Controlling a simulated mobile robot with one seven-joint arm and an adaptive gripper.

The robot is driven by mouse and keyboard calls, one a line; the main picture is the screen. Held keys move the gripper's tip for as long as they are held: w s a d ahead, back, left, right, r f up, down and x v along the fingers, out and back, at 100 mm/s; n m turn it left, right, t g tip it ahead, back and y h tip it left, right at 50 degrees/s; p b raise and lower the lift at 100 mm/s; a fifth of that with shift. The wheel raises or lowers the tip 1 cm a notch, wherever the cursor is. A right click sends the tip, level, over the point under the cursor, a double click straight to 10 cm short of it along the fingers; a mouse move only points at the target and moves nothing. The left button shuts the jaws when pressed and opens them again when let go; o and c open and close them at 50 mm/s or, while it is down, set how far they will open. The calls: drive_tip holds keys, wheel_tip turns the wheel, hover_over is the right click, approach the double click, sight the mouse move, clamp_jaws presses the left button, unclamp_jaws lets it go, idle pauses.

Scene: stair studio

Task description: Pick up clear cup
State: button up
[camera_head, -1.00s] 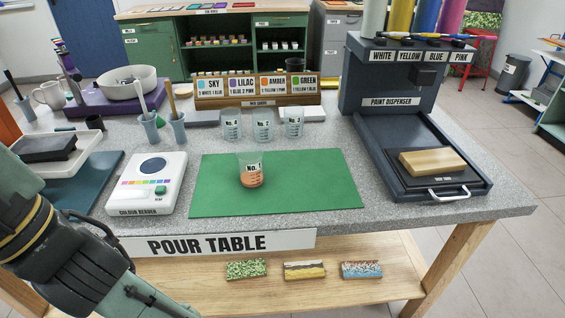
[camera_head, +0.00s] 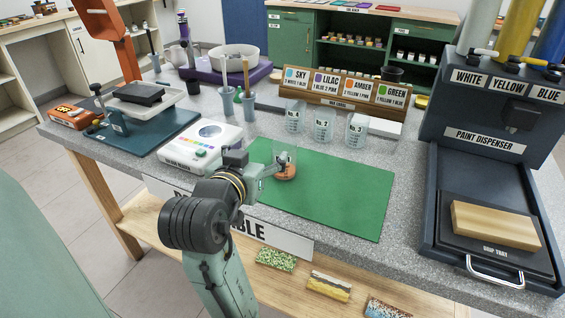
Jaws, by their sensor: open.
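A clear cup (camera_head: 287,172) with orange-brown contents in its bottom stands upright on the left part of the green mat (camera_head: 340,205). My gripper (camera_head: 277,165) is open at the cup, reaching it from the left front. The fingers overlap the cup in this view, and I cannot tell whether they touch it. The arm hides part of the cup's left side and the mat's near left corner. Three more clear cups, labelled No. 1 (camera_head: 293,117), No. 2 (camera_head: 322,126) and No. 3 (camera_head: 356,131), stand behind the mat.
The colour reader (camera_head: 200,148) lies left of the mat. The paint dispenser (camera_head: 490,140) with its drip tray and wooden block (camera_head: 495,226) stands at the right. Brush pots and a recipe rack (camera_head: 345,92) stand behind. The mat's right side is clear.

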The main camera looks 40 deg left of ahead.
drive_tip(key=shift+m+g+h, duration=0.4)
drive_tip(key=shift+h, duration=0.4)
drive_tip(key=d+f, duration=0.2)
drive_tip(key=f, duration=0.1)
drive_tip(key=shift+w+d+f, duration=0.15)
drive_tip(key=shift+d+f, duration=0.05)
drive_tip(key=x, duration=0.4)
drive_tip(key=shift+w+a+f, duration=0.15)
drive_tip(key=shift+w+f, duration=0.1)
drive_tip(key=shift+w, duration=0.05)
drive_tip(key=shift+p+x, duration=0.9)
drive_tip(key=shift+x, duration=1.9)
drive_tip(key=shift+a, duration=0.1)
drive_tip(key=shift+c, duration=0.6)
drive_tip(key=c, duration=1.2)
drive_tip(key=shift+r, duration=0.2)
